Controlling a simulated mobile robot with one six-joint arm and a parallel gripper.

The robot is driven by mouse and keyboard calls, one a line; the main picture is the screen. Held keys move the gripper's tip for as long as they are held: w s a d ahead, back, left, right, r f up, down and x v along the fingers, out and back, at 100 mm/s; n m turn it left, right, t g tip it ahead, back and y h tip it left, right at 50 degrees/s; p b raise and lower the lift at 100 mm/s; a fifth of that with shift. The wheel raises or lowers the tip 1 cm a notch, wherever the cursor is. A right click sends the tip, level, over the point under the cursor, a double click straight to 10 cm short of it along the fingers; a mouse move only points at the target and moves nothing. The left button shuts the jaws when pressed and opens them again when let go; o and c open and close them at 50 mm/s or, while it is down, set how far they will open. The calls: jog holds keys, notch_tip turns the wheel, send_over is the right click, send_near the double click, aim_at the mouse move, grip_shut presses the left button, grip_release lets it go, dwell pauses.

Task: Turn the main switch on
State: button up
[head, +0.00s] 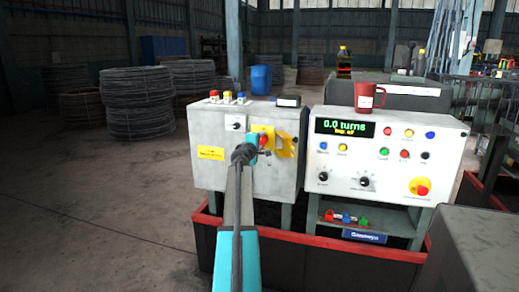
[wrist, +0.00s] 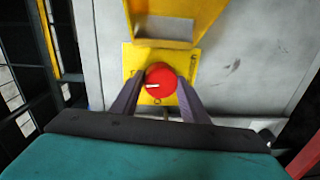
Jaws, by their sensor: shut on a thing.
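The main switch is a red round knob (wrist: 160,80) with a white mark, on a yellow plate (wrist: 130,62) in the wrist view. The white mark points left. My gripper (wrist: 160,88) has one finger on each side of the knob and is shut on it. In the head view the knob (head: 263,140) shows partly at the front of the left grey cabinet (head: 205,130), with my gripper (head: 256,146) at it. A yellow hinged cover (head: 286,145) stands beside the knob; in the wrist view it is just above it.
The right control panel (head: 340,160) has a lit display reading 0.0 turns, several buttons and a red stop button on yellow (head: 421,188). A red mug (head: 368,97) stands on top. A dark box (head: 475,245) is at lower right. Open floor (head: 90,215) lies to the left.

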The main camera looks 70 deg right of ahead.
jog(key=shift+d+r+m+b, duration=0.1)
jog(key=shift+r+m+b, duration=0.05)
jog(key=shift+m+b, duration=0.5)
jog(key=o, duration=1.1)
jog(key=shift+c, duration=0.2)
jog(key=shift+a, duration=0.3)
jog(key=a, duration=1.3)
jog(key=shift+s+r+p, duration=0.35)
jog(key=shift+s+p, duration=0.05)
